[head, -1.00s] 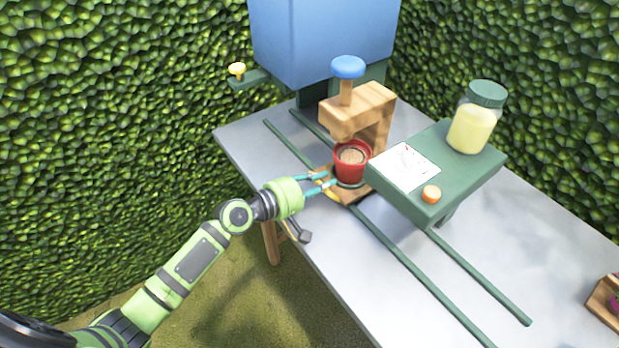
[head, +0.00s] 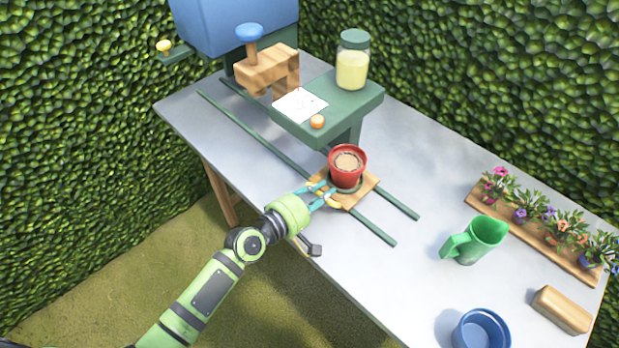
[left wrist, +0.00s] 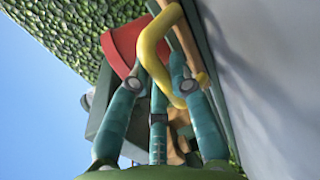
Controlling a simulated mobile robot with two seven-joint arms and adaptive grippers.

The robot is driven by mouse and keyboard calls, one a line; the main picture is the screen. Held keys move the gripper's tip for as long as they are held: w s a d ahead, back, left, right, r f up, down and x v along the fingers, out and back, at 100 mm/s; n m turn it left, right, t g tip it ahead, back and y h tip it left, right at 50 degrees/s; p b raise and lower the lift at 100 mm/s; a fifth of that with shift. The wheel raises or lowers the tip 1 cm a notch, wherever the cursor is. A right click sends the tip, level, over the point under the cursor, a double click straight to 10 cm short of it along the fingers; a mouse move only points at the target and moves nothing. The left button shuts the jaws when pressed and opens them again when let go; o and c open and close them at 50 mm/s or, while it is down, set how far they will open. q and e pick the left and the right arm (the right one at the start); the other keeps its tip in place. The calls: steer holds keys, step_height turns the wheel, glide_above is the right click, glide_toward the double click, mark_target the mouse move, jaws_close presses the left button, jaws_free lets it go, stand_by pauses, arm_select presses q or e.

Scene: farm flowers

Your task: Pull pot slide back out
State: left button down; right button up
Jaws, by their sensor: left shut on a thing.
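The pot slide is a wooden board (head: 366,192) on two green rails, now near their front right end, clear of the wooden press (head: 268,70). A red pot (head: 347,170) filled with brown soil stands upright on it. My left gripper (head: 322,193) is shut on the slide's yellow handle (left wrist: 150,42), at the board's left side. In the left wrist view, the handle passes between my fingers (left wrist: 160,76), with the red pot (left wrist: 121,38) just beyond. The fingers hide part of the handle. My right gripper is not in view.
The green stand (head: 335,110) holds a yellow jar (head: 352,65), a paper sheet and an orange knob. A green jug (head: 478,238), blue pot (head: 482,330), wooden block (head: 562,309) and flower tray (head: 535,238) stand to the right. The tabletop between the rails and jug is clear.

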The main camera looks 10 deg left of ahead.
arm_select(q)
steer(key=s+d, duration=0.1)
steer(key=d, duration=0.1)
steer(key=s+d+p, duration=0.1)
steer(key=s, duration=0.1)
steer(key=shift+d+r, duration=0.2)
steer(key=shift+d, duration=0.2)
steer(key=s+d+p, duration=0.1)
steer(key=s+d, duration=0.1)
steer(key=s+d+p, duration=0.1)
steer(key=s+d, duration=0.1)
steer(key=d, duration=0.1)
steer(key=shift+f, duration=0.15)
steer(key=shift+s+d, duration=0.2)
steer(key=shift+d, duration=0.1)
steer(key=shift+f, duration=0.1)
steer(key=c, duration=1.1)
jaws_free()
steer(key=shift+d, duration=0.1)
steer(key=shift+s, duration=0.1)
